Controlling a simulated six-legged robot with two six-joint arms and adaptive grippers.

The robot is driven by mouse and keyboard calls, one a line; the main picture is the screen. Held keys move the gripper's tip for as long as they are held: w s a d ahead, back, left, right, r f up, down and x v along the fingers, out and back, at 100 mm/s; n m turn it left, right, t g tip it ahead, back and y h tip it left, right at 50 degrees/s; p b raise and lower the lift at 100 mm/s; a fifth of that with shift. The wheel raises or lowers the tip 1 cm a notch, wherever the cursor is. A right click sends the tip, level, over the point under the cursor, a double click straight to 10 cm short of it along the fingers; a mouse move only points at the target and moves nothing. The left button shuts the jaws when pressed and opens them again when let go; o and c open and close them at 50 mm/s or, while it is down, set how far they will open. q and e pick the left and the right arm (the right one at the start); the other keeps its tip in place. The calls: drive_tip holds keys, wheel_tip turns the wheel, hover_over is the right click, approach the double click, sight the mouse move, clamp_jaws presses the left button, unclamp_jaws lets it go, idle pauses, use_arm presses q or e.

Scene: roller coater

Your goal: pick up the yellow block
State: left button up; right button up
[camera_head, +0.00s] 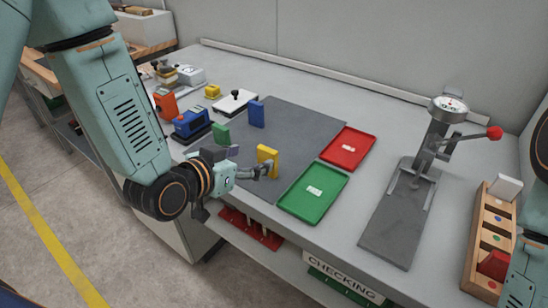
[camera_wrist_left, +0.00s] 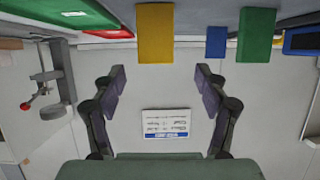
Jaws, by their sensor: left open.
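The yellow block (camera_head: 267,154) stands upright on the dark grey mat (camera_head: 300,122), near its front edge. In the left wrist view the yellow block (camera_wrist_left: 155,33) is at the top centre, beyond the fingertips and roughly in line with the gap between them. My left gripper (camera_head: 250,163) is open and empty, close in front of the block. Its two fingers (camera_wrist_left: 159,82) are spread wide in the left wrist view. In the head view a finger covers the block's lower part, and whether they touch is unclear. My right gripper is not in view.
A green block (camera_head: 221,134) and a blue block (camera_head: 256,113) stand left of the yellow one. A red tray (camera_head: 333,158) and a green tray (camera_head: 290,205) lie to its right. A grey lever device (camera_head: 395,220) stands further right.

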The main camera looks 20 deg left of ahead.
sight(265, 153)
use_arm(q)
drive_tip(key=shift+a+f, duration=0.1)
drive_tip(key=shift+a, duration=0.05)
drive_tip(key=shift+w, duration=0.1)
drive_tip(key=shift+w+d+f, duration=0.15)
drive_tip(key=shift+w+d, duration=0.1)
drive_tip(key=shift+d, duration=0.05)
drive_tip(key=x, duration=0.5)
drive_tip(key=shift+d, duration=0.2)
drive_tip(key=shift+w+d, duration=0.25)
drive_tip(key=shift+w, duration=0.2)
drive_tip(key=shift+f, duration=0.1)
drive_tip(key=shift+c, duration=1.3)
drive_tip(key=shift+s+a, duration=0.1)
drive_tip(key=shift+a, duration=0.05)
drive_tip(key=c, duration=1)
drive_tip(key=shift+o, duration=0.2)
